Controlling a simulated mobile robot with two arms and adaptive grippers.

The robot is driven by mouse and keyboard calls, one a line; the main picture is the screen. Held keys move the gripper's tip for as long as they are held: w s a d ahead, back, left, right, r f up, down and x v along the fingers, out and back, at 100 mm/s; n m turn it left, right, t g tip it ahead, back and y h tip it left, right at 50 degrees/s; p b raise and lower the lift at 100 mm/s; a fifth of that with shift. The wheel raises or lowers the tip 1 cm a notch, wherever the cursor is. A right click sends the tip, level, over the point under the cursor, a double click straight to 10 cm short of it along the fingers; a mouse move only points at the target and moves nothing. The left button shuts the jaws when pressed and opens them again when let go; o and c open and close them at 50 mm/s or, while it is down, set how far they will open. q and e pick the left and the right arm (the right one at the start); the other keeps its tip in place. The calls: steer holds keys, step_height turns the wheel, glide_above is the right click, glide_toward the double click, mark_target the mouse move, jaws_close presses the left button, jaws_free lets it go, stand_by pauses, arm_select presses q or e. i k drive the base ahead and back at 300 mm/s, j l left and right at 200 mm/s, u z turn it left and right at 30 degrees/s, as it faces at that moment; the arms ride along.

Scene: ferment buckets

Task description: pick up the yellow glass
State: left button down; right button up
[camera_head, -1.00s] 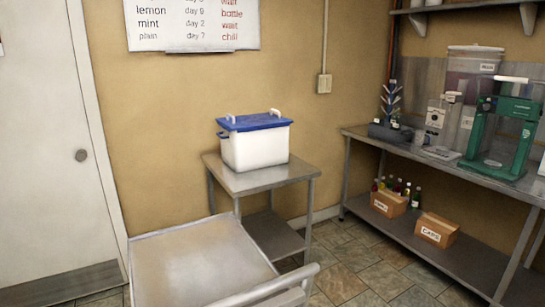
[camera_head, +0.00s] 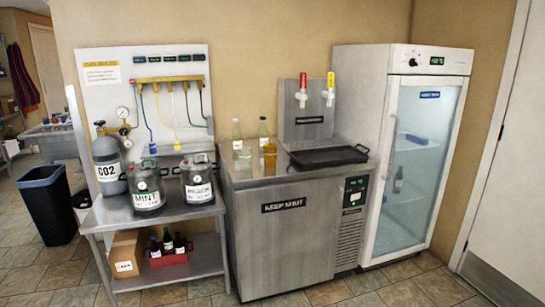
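A yellow glass (camera_head: 270,157) stands upright on the metal top of the steel cooler cabinet (camera_head: 295,235), near its left half. A clear glass (camera_head: 243,160) stands just to its left, and two clear bottles stand behind, one of them a bottle (camera_head: 263,132) directly behind the yellow glass. Neither of my grippers shows in the head view.
A black drip tray (camera_head: 328,156) lies right of the yellow glass, below red and yellow tap handles. A glass-door fridge (camera_head: 415,150) stands at right. A steel table (camera_head: 150,212) with canisters stands at left, beside a black bin (camera_head: 48,205). Floor shows in front.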

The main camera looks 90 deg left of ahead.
mark_target(270, 150)
steer(key=u, duration=2.8)
steer(key=i+l, duration=0.15)
steer(key=i, duration=0.3)
steer(key=i+l, duration=0.2)
steer(key=i, duration=0.2)
steer(key=i+l, duration=0.15)
steer(key=i, duration=0.3)
steer(key=i+l, duration=0.2)
steer(key=i, duration=0.25)
steer(key=j+u, duration=0.05)
